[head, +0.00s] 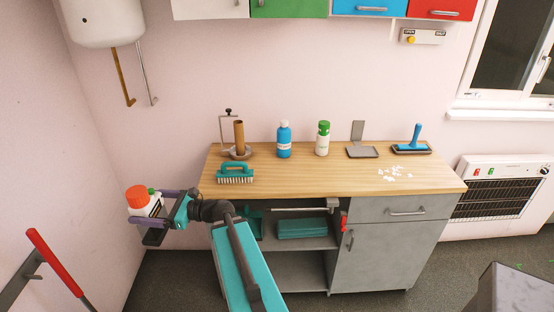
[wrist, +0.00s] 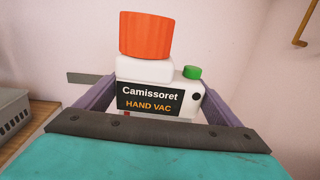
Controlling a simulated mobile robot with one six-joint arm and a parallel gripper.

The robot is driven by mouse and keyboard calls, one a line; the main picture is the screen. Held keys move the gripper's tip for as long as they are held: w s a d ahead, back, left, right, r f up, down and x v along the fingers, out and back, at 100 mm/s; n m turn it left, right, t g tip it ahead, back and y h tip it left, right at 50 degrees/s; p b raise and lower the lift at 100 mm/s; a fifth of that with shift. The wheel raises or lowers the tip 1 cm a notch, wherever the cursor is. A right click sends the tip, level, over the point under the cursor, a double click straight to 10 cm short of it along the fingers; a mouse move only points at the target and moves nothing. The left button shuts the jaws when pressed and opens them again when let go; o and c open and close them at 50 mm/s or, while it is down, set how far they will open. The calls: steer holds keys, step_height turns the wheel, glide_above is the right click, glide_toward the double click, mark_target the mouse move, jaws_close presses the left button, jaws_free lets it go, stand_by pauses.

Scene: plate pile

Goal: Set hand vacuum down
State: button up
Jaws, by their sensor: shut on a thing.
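The hand vacuum (head: 139,200) is white with an orange top, a dark label and a small green cap. In the wrist view the label on the hand vacuum (wrist: 150,100) reads "Camissoret HAND VAC". My gripper (head: 158,212) is shut on it, with one purple finger on each side of its body. The hand vacuum is held upright in the air, left of the wooden counter (head: 300,182) and apart from it. Its lower part is hidden by my gripper in the wrist view.
On the counter stand a teal brush (head: 235,172), a paper-roll holder (head: 238,140), a blue bottle (head: 284,141), a green-capped bottle (head: 322,140), a dustpan (head: 361,151) and a blue-handled scraper (head: 413,143). White scraps (head: 394,173) lie at right. The counter's front middle is clear.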

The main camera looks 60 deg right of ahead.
steer(key=s+d+r+m+t+h+p, duration=0.1)
steer(key=s+d+m+h+p, duration=0.3)
steer(key=d, duration=0.7)
steer(key=s+d+r+m+h, duration=0.2)
steer(key=s+d+h, duration=0.4)
steer(key=d, duration=0.5)
steer(key=s+d+r+m+t+h+p, duration=0.1)
steer(key=s+d+m+h, duration=0.25)
steer(key=s+d, duration=0.45)
steer(key=s+d+r+m+g+h+p, duration=0.1)
steer(key=s+d+m+g+h+p, duration=0.1)
steer(key=s+d, duration=0.8)
steer(key=s+d+m+g+h+p, duration=0.3)
steer(key=s+d+m+g+h, duration=0.2)
steer(key=s, duration=1.1)
steer(key=d+h, duration=0.3)
steer(key=d, duration=0.2)
steer(key=shift+s+r+g, duration=0.4)
steer(key=shift+w+d, duration=0.1)
steer(key=shift+w, duration=0.05)
